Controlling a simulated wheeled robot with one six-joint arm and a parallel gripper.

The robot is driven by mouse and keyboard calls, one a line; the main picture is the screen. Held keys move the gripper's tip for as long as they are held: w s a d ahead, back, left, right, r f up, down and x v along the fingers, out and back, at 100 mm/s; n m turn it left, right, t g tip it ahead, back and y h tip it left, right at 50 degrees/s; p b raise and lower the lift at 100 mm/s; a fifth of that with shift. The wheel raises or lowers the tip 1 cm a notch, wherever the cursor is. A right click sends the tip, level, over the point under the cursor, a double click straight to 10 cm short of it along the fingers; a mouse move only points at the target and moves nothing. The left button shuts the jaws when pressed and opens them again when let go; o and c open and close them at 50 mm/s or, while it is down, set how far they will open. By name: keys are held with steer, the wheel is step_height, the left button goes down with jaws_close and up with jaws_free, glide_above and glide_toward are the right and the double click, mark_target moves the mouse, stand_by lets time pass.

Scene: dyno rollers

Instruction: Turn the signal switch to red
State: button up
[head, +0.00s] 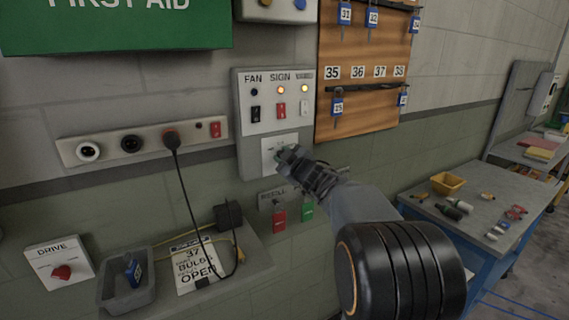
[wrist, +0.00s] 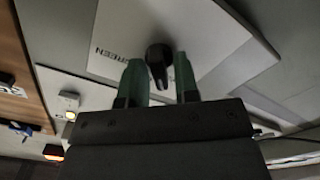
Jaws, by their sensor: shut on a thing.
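The signal switch is a black rotary knob (wrist: 158,55) on a pale plate (wrist: 215,40). The word GREEN shows upside down on that plate, next to the knob in the wrist view. In the head view the plate (head: 269,146) is on the wall below the FAN and SIGN panel, partly covered by my gripper (head: 284,153). In the wrist view my gripper's green fingers (wrist: 160,82) stand on either side of the knob, shut on it. The knob is hidden behind my gripper in the head view. A RED label cannot be made out.
The panel above (head: 276,101) has several rocker switches and two lit lamps. A socket strip (head: 101,149) with a plugged-in cable is left. A blue workbench (head: 470,215) stands right.

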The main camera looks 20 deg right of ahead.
steer(key=shift+f+n+b, duration=0.1)
steer(key=shift+n+b, duration=0.4)
steer(key=shift+n, duration=0.6)
steer(key=o, duration=0.6)
steer(key=shift+s, duration=0.1)
steer(key=s, duration=0.4)
steer(key=s+d, duration=0.1)
steer(key=s, duration=0.8)
steer(key=shift+s+d, duration=0.25)
steer(key=shift+s, duration=0.05)
